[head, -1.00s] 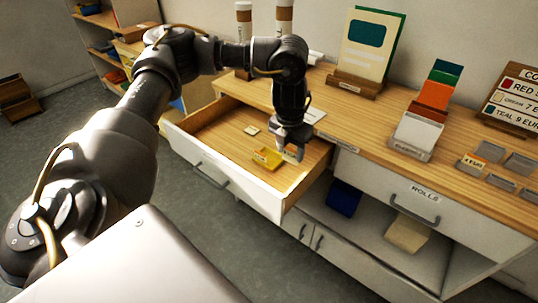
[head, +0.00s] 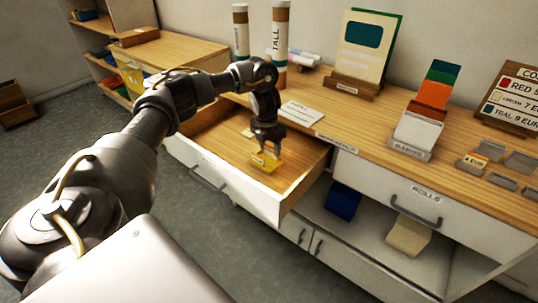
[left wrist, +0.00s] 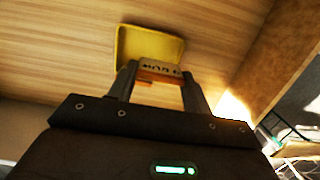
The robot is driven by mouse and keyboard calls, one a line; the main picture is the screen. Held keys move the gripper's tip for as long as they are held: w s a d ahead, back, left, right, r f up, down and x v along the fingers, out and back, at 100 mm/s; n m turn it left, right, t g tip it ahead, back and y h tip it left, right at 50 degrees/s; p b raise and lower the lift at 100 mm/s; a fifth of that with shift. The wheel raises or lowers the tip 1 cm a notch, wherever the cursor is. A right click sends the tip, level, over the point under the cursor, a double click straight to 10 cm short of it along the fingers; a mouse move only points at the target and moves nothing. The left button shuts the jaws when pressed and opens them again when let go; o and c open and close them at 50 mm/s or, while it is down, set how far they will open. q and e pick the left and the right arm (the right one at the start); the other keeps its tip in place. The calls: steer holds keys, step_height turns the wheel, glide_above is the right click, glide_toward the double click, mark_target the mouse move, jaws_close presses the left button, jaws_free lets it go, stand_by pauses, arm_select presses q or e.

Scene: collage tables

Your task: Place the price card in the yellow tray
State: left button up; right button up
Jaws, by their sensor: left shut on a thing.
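The yellow tray (head: 272,168) lies on the floor of the open wooden drawer, near its front right part. It also shows in the left wrist view (left wrist: 150,30), just beyond my fingertips. My left gripper (head: 266,148) points down over the tray, and its fingers also show in the left wrist view (left wrist: 160,80). It is shut on a small price card (left wrist: 160,70) with dark print and an orange stripe. The card overlaps the tray's near edge in the wrist view; I cannot tell whether they touch. My right gripper is not in view.
The drawer's front (head: 228,178) and sides surround the tray. A small pale piece (head: 247,132) lies deeper in the drawer. A white card (head: 301,113) lies on the counter behind.

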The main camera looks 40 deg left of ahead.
mark_target(269, 152)
arm_select(q)
step_height(269, 152, down, 4)
steer(key=shift+a+r+b, duration=0.15)
steer(key=shift+r+b, duration=0.05)
steer(key=shift+b, duration=0.15)
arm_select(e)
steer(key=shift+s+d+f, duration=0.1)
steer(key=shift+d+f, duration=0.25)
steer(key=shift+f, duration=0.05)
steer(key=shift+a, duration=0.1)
arm_select(q)
steer(key=shift+f, duration=0.15)
steer(key=o, duration=0.9)
steer(key=shift+o, duration=0.2)
